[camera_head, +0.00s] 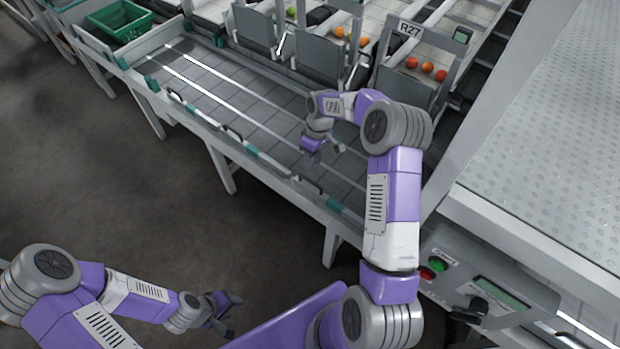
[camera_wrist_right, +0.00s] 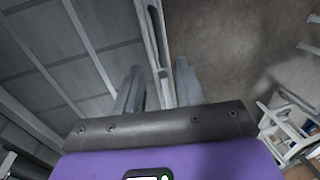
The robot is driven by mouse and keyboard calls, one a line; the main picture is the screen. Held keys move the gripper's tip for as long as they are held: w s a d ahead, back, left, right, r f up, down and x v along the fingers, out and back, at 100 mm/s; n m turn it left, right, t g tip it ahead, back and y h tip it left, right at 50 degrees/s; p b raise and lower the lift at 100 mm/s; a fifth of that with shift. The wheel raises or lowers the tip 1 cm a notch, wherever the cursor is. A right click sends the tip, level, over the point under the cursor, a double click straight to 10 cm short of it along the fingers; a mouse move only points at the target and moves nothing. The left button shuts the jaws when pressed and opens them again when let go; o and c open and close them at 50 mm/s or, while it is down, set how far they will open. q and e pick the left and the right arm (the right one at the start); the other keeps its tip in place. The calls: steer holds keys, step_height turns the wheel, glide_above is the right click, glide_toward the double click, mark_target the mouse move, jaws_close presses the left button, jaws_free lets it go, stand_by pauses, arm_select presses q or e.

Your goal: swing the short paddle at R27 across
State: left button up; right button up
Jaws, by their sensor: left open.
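The R27 sign (camera_head: 410,29) stands above the rightmost lane in the head view. Below it is a grey gate panel (camera_head: 404,91), with several red and orange tomatoes (camera_head: 427,67) behind it. A thin, pale lever (camera_head: 354,72) stands left of that panel; I cannot tell whether this is the short paddle. My right gripper (camera_head: 313,150) is over the grey belt, in front of and left of R27, apart from the panel. In the right wrist view its two fingers (camera_wrist_right: 160,88) are apart with nothing held. My left gripper (camera_head: 228,306) is open and empty, low above the floor.
The long grey conveyor (camera_head: 225,92) has a raised near rim with green corner pieces. A green crate (camera_head: 122,22) sits at its far left end. A control box (camera_head: 485,290) with red and green buttons stands at lower right, below a dimpled metal top (camera_head: 555,130).

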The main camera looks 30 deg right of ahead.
mark_target(309, 179)
steer(key=f, duration=0.2)
steer(key=a+f+b, duration=0.1)
steer(key=f, duration=0.3)
steer(key=shift+s+a+f+b, duration=0.15)
steer(key=shift+s+f+b, duration=0.15)
steer(key=shift+b, duration=0.1)
jaws_close()
